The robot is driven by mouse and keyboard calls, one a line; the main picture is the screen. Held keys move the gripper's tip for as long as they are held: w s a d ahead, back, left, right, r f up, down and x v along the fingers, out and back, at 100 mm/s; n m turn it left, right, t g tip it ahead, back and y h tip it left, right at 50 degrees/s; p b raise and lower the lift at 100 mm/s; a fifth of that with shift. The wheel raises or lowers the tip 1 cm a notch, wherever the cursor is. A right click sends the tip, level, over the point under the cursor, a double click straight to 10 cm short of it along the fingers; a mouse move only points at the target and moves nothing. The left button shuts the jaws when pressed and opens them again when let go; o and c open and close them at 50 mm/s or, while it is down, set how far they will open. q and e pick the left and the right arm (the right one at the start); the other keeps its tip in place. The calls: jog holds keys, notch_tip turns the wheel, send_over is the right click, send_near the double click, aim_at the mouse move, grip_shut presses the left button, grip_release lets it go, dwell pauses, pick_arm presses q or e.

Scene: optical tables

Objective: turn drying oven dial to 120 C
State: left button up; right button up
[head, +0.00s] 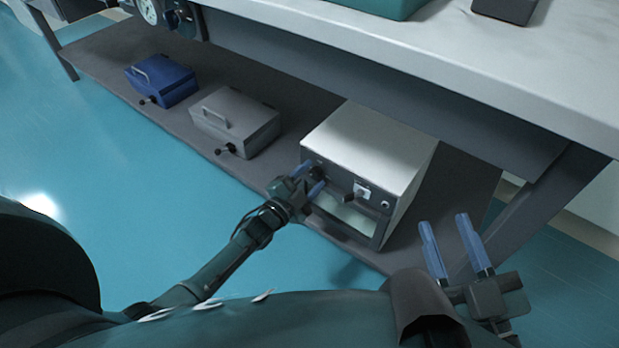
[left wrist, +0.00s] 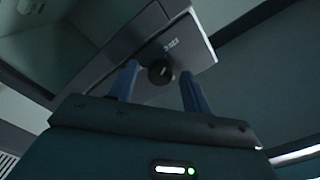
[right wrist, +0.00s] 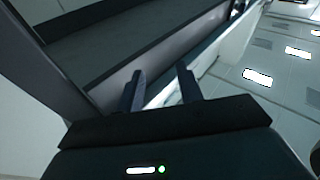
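The drying oven (head: 370,150) is a pale box with a dark-framed glass front, on the lower shelf. A round black dial (head: 317,172) sits at the left of its front panel. In the left wrist view the dial (left wrist: 160,74) shows between my fingertips, with a gap on both sides. My left gripper (head: 307,178) is open at the dial; I cannot tell how far the fingers reach around it. A small label (left wrist: 172,46) is beside the dial, too blurred to read. My right gripper (head: 451,236) is open and empty, right of the oven.
A grey case (head: 235,122) and a blue case (head: 161,80) stand on the shelf (head: 105,45) left of the oven. The white tabletop (head: 440,35) overhangs the shelf. A table leg (head: 560,195) is at the right. The teal floor in front is clear.

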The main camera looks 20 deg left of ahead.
pick_arm(q)
jog(key=shift+s+a, duration=0.2)
jog(key=shift+s, duration=0.3)
jog(key=p+v, duration=0.4)
jog(key=v, duration=0.8)
pick_arm(e)
jog(key=shift+s+d+f+n+h, duration=0.15)
jog(key=shift+s+d+n+h, duration=0.1)
jog(key=shift+d+n+h, duration=0.2)
jog(key=shift+a, duration=0.1)
